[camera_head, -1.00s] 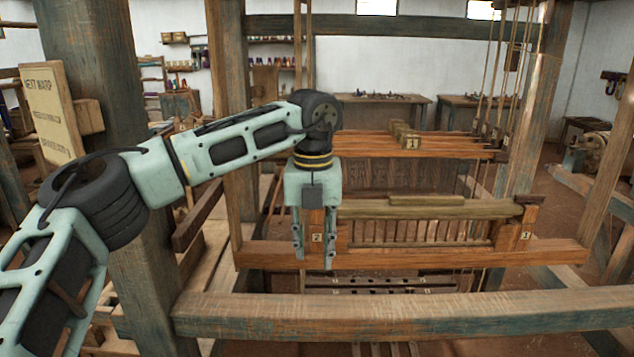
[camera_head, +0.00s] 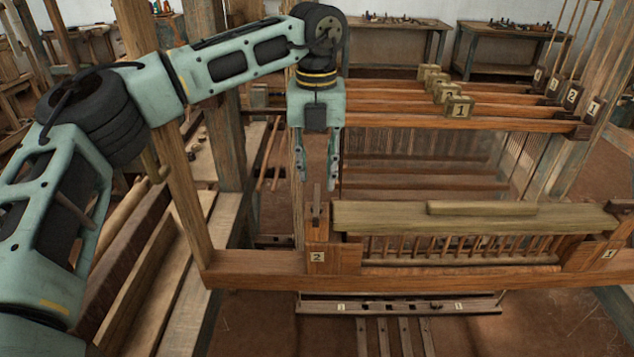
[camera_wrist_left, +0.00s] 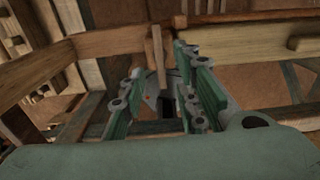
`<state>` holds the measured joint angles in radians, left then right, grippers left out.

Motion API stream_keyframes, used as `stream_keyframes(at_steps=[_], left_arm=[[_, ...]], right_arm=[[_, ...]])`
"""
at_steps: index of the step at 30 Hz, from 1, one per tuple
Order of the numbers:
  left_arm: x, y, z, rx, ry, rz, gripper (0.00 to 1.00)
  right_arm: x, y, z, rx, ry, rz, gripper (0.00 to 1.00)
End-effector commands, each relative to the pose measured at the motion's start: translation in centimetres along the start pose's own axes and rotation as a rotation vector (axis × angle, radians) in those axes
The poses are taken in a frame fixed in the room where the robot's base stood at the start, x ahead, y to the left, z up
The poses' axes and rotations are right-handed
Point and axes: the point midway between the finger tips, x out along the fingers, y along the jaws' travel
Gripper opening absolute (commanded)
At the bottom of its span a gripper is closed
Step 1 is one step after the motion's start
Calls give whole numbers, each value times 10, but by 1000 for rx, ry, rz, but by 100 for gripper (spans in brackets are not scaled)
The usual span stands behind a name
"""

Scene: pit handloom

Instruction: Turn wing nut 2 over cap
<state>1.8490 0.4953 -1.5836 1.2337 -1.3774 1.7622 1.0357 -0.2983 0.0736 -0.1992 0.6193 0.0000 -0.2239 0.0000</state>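The cap (camera_head: 380,218) is a pale greenish wooden beam across the loom, with a shorter bar on top. The block marked 2 (camera_head: 330,259) stands at its left end, and a narrow upright wooden piece (camera_head: 316,207) rises there. I cannot tell whether this piece is wing nut 2. My left gripper (camera_head: 317,172) points down above that end, its two fingers apart and nothing seen between them. In the left wrist view its fingers (camera_wrist_left: 160,103) are also apart, with a wooden upright (camera_wrist_left: 158,55) beyond them. My right gripper is not in view.
Wooden bars with numbered blocks (camera_head: 459,107) lie behind the cap. A front rail (camera_head: 420,284) runs below it, with a slotted board (camera_head: 398,307) underneath. A loom post (camera_head: 160,120) stands left of my gripper. Workbenches (camera_head: 395,28) are at the back.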

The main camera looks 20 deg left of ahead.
Motion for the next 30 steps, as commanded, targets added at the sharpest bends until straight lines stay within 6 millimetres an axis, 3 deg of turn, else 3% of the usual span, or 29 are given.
stream_keyframes(at_steps=[5, 15, 25, 30], left_arm=[[24, 1, -1, 0, 6, 3, 29], [68, 1, 0, -1, 2, 1, 29], [74, 0, 0, 0, 1, 1, 29], [74, 0, 0, 0, 1, 1, 14]], right_arm=[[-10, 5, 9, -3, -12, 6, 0], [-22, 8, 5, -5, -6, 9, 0], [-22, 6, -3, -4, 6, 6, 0], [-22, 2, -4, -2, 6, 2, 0]])
